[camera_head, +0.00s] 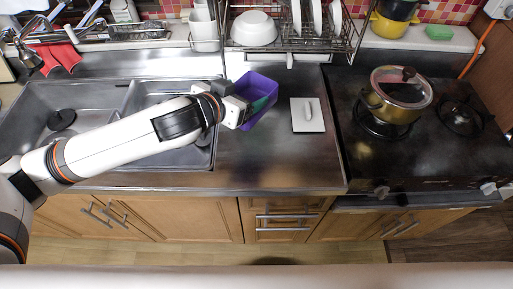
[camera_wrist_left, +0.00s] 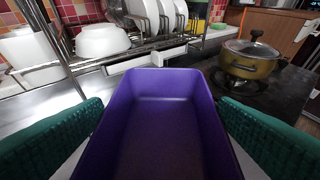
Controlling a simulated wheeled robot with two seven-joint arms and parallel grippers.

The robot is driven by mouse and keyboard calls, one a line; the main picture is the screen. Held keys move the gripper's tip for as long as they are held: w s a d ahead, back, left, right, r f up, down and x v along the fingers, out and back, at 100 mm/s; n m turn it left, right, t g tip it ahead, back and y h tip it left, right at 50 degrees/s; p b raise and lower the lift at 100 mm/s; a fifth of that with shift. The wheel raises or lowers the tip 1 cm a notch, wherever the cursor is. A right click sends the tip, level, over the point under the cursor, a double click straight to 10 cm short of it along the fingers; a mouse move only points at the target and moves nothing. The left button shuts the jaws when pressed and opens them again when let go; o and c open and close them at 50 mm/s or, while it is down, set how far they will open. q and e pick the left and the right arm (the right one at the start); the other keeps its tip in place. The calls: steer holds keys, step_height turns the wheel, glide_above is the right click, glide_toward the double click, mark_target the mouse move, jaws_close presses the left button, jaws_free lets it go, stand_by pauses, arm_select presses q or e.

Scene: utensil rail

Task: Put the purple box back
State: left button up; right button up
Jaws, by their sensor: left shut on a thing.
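The purple box (camera_head: 262,84) is an open-topped rectangular bin over the steel counter, right of the sink. My left gripper (camera_head: 247,104) is at its near left side, with a green finger pad at the box. In the left wrist view the purple box (camera_wrist_left: 165,115) fills the middle, its empty inside facing the camera. The green pads of my left gripper (camera_wrist_left: 160,140) stand on both sides of the box, and the gripper is shut on it. I cannot tell whether the box touches the counter. My right gripper does not show.
A wire dish rack (camera_head: 293,41) with plates and a white bowl (camera_head: 254,29) stands behind the box. A white board (camera_head: 307,115) lies right of it. A lidded pot (camera_head: 396,95) sits on the stove. The sink (camera_head: 170,95) is at left. The front counter is clear.

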arm_select(q)
steer(key=d+m+g+h, duration=0.1)
steer(key=d+r+m+g+h+p, duration=0.1)
steer(key=d, duration=0.1)
steer(key=d+m+h+p, duration=0.1)
steer(key=shift+s+d+r+m+g, duration=0.15)
steer(key=shift+s+d+m+g, duration=0.1)
steer(key=shift+d+m+g, duration=0.15)
steer(key=a+f+m+g+h+p, duration=0.1)
steer(key=f+m+g+p, duration=0.1)
steer(key=s+a+f+m+g+h+p, duration=0.1)
steer(key=m+g+p, duration=0.1)
steer(key=s+a+f+m+g+p, duration=0.1)
steer(key=a+f+m+g+p, duration=0.1)
steer(key=shift+s+f+m+g+h, duration=0.15)
steer(key=shift+f+m+g+h, duration=0.15)
steer(key=shift+g+h, duration=0.1)
steer(key=shift+f, duration=4.95)
steer(key=shift+a+f, duration=0.1)
steer(key=shift+f, duration=0.05)
steer(key=o, duration=1.5)
steer(key=shift+c, duration=0.2)
